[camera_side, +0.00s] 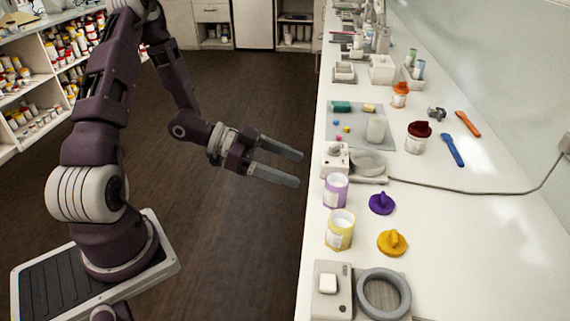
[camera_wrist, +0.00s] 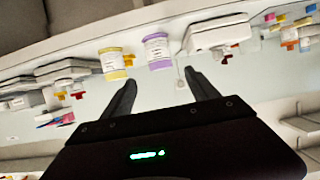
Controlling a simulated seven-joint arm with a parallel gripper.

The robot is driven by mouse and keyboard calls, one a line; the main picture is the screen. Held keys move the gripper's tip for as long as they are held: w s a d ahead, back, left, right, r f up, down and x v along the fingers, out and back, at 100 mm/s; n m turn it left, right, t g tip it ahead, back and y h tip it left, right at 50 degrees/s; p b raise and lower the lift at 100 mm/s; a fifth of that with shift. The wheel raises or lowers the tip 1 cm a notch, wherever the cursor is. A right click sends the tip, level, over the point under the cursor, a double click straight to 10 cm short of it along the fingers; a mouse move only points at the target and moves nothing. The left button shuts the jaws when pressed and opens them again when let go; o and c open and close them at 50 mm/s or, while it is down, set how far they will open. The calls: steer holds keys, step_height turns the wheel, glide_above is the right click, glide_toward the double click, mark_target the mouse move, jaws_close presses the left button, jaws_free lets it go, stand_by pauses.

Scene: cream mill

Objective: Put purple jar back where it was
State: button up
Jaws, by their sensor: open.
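The purple jar (camera_side: 335,190) stands upright and open on the white counter, near its left edge. Its purple lid (camera_side: 382,203) lies on the counter to the right of it. In the wrist view the purple jar (camera_wrist: 157,51) shows beyond the fingers, beside the yellow jar. My gripper (camera_side: 290,167) is open and empty, over the floor left of the counter and apart from the jar. In the wrist view my gripper (camera_wrist: 160,88) has its two fingers spread with nothing between them.
A yellow jar (camera_side: 340,230) stands just in front of the purple jar, its yellow lid (camera_side: 392,242) to the right. A device with a round ring (camera_side: 384,293) sits nearest; another device (camera_side: 336,159) sits behind the purple jar. A cable (camera_side: 460,191) crosses the counter. The right front counter is clear.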

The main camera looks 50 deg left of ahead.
steer(key=a+r+n+g+y, duration=0.25)
steer(key=a+r+y, duration=0.55)
steer(key=y, duration=0.4)
steer(key=s+d+r+n, duration=0.2)
steer(key=s+d, duration=0.2)
steer(key=s, duration=0.3)
steer(key=s+d+r+n+g+h, duration=0.1)
steer(key=s+d+r+n, duration=0.1)
steer(key=s, duration=0.5)
steer(key=s+d+r+n+h, duration=0.1)
steer(key=s+d+r+n, duration=0.1)
steer(key=s+d+r, duration=0.2)
steer(key=s+d, duration=0.2)
steer(key=s, duration=0.1)
steer(key=shift+g, duration=0.35)
